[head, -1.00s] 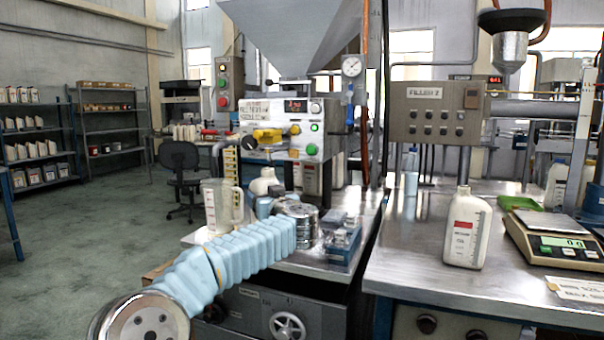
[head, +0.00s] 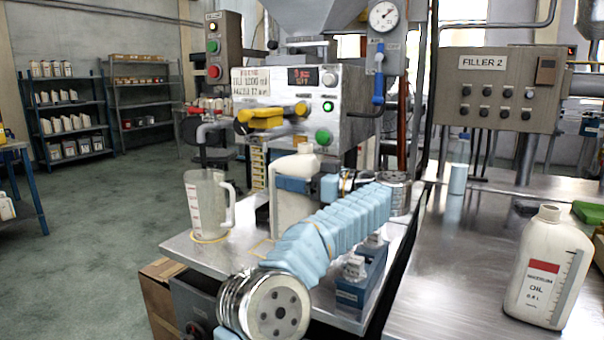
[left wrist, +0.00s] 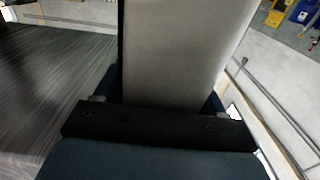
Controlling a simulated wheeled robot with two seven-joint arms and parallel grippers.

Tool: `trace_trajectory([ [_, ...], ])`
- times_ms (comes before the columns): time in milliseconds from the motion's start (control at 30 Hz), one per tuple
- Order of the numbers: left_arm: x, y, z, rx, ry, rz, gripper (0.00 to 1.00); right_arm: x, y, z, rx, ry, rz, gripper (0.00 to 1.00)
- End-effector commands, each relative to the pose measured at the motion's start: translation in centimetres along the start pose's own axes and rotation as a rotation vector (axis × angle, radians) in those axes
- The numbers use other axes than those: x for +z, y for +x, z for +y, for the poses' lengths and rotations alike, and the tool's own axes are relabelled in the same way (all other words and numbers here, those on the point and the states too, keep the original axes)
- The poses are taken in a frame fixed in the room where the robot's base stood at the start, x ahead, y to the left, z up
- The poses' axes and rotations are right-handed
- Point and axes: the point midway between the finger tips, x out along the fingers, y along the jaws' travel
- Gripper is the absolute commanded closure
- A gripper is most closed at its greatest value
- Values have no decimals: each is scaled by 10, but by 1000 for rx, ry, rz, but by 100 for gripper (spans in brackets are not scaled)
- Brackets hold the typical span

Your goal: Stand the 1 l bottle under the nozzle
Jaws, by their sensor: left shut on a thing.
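The white bottle (head: 287,214) is upright at the filling machine, left of the blue-wrapped arm. My left gripper (head: 294,184) is shut on it, with dark blue fingers across its upper body. In the left wrist view the bottle's pale wall (left wrist: 180,55) fills the middle between the fingers. The arm hides part of its lower side, and I cannot tell whether its base touches the bench. My right gripper is out of view.
A clear measuring jug (head: 208,205) stands on the machine's bench (head: 200,250), left of the bottle. A blue box (head: 361,280) sits right of the arm. Another labelled oil bottle (head: 547,268) stands on the right steel bench (head: 455,270).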

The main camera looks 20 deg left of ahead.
Motion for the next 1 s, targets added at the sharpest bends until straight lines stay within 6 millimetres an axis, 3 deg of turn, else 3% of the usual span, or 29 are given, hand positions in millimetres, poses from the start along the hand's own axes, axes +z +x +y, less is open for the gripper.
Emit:
trace_trajectory([
  [500,37,30,0,0,0,0,76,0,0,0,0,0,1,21],
  [1000,37,76,1,-1,-2,1,76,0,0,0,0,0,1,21],
])
